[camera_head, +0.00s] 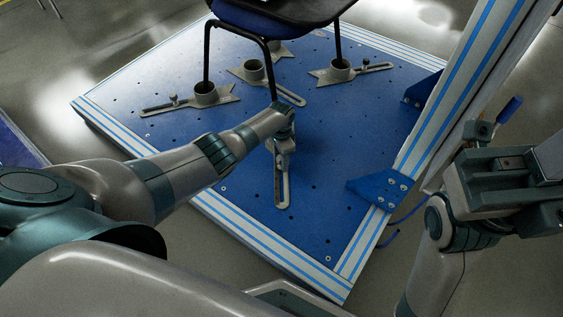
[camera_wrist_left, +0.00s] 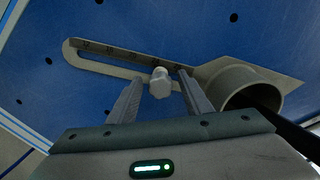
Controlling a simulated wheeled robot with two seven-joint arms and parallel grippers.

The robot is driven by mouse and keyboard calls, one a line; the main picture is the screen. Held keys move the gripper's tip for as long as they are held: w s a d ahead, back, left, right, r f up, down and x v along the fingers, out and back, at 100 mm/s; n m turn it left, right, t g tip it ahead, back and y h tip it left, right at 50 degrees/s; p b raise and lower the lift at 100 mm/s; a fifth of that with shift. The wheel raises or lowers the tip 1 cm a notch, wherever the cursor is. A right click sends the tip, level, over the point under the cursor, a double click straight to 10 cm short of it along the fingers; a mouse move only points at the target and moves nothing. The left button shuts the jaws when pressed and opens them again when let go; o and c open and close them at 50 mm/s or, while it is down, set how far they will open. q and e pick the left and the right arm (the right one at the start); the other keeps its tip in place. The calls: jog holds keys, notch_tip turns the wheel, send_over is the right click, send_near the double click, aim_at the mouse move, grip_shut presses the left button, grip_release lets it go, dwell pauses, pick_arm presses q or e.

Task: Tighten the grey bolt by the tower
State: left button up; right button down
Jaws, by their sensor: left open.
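A round socket (camera_wrist_left: 240,92) of that clamp is on the right. My left gripper is open, and its two fingers (camera_wrist_left: 157,95) lie on either side of the bolt, with visible gaps. Whether they reach down to its head's level is unclear. In the head view my left gripper (camera_head: 285,142) is over the front clamp (camera_head: 283,190), hiding its socket and bolt. The tower (camera_head: 450,95) is a blue-striped post at the right.
A chair (camera_head: 275,18) stands on the blue platform (camera_head: 240,185), its legs in clamps. Other clamps (camera_head: 205,94) (camera_head: 343,70) lie farther back. A blue bracket (camera_head: 380,190) is at the tower's foot. My right arm is at the right; its fingertips cannot be made out.

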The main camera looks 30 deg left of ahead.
pick_arm(q)
jog(key=n+p, duration=0.1)
jog(key=n, duration=0.1)
jog(key=shift+r+n, duration=0.1)
jog(key=shift+n, duration=0.9)
jog(key=shift+n+p, duration=0.5)
jog(key=shift+n, duration=1.5)
